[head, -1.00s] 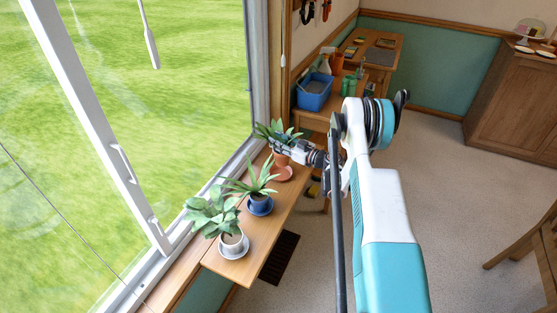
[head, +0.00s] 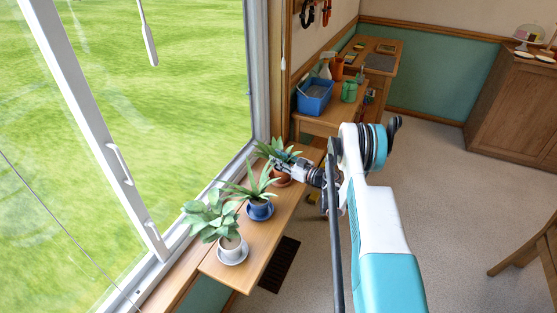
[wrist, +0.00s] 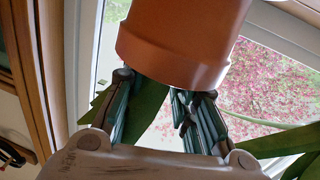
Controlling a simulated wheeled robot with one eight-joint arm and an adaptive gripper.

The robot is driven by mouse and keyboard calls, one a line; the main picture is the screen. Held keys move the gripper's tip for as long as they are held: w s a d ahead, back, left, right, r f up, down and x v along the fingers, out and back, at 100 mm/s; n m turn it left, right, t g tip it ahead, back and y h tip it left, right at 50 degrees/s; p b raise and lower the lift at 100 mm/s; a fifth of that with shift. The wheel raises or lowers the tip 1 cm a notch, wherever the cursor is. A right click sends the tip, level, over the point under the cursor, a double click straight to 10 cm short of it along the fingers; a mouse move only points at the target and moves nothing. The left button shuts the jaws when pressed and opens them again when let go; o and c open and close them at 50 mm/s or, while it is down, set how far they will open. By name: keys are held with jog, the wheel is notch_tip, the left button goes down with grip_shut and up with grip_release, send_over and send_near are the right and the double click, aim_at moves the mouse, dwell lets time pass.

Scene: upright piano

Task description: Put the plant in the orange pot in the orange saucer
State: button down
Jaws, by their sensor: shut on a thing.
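The plant in the orange pot (head: 281,178) is at the far end of the windowsill shelf in the head view. My gripper (head: 279,164) is shut on this plant, reaching in from the right among its leaves. In the wrist view the orange pot (wrist: 180,38) fills the top, rim toward the gripper (wrist: 163,98), with green leaves between and behind the fingers. The pot is at the orange saucer's place on the shelf. The saucer is hard to tell from the pot here, and I cannot tell whether the pot rests in it.
A spiky plant in a blue pot (head: 260,210) stands on a blue saucer just nearer on the shelf (head: 247,266). A broad-leaved plant in a white pot (head: 230,243) stands nearest. The window is close on the left. A table with a blue bin (head: 315,97) stands beyond.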

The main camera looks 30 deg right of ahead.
jog(key=c, duration=1.3)
grip_release()
jog(key=shift+r, duration=0.15)
jog(key=p+v, duration=0.2)
jog(key=v, duration=1)
jog(key=shift+p, duration=0.3)
